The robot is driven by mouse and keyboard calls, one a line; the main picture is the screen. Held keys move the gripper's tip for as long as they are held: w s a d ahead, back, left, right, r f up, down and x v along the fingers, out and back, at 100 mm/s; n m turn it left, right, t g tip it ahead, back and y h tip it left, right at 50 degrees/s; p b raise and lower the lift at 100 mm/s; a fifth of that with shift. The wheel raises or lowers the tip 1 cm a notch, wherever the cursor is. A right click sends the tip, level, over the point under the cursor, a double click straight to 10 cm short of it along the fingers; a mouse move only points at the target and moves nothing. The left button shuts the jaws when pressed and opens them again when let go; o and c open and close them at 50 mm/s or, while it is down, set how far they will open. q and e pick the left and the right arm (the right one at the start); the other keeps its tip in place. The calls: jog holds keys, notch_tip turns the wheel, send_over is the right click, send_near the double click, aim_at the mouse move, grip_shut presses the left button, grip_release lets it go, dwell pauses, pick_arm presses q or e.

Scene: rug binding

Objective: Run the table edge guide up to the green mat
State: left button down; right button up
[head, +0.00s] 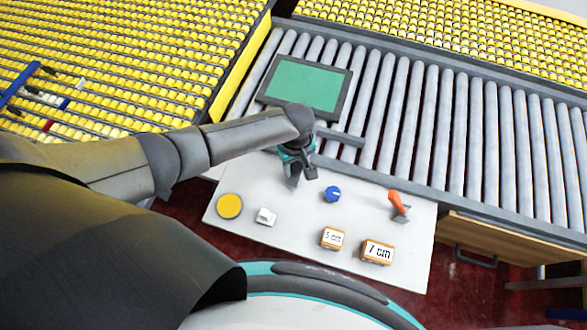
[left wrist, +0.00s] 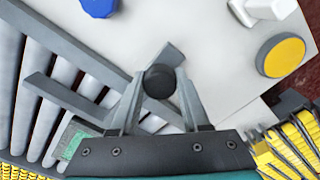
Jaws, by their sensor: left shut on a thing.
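The green mat (head: 303,85) lies in a dark frame on the grey rollers; a corner of it also shows in the left wrist view (left wrist: 69,143). The table edge guide (head: 342,137) is a grey bar lying over the rollers on the near side of the mat, with a narrow gap between them. In the left wrist view the guide's bar (left wrist: 60,98) runs toward my fingers. My left gripper (head: 296,165) is shut on the guide's dark round knob (left wrist: 160,82). The arm hides part of the guide in the head view. My right gripper is out of view.
A white panel (head: 300,225) in front of the rollers carries a yellow disc (head: 229,206), a white switch (head: 265,216), a blue knob (head: 332,194), an orange lever (head: 397,201) and blocks marked 5 cm (head: 333,238) and 7 cm (head: 377,252). Yellow roller racks (head: 130,50) stand left and behind.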

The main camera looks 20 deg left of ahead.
pick_arm(q)
jog(key=shift+w+d+r+p, duration=0.1)
jog(key=shift+w+p, duration=0.1)
jog(key=shift+w, duration=0.3)
jog(key=shift+w+d+r+p, duration=0.1)
jog(key=shift+w+p, duration=0.1)
jog(key=shift+w, duration=0.3)
jog(key=shift+w+a+f, duration=0.1)
jog(key=shift+w, duration=0.25)
jog(key=shift+w+f+b, duration=0.1)
jog(key=shift+w+b, duration=0.7)
jog(key=shift+w, duration=0.45)
jog(key=shift+c, duration=1.9)
grip_release()
jog(key=shift+s, duration=0.2)
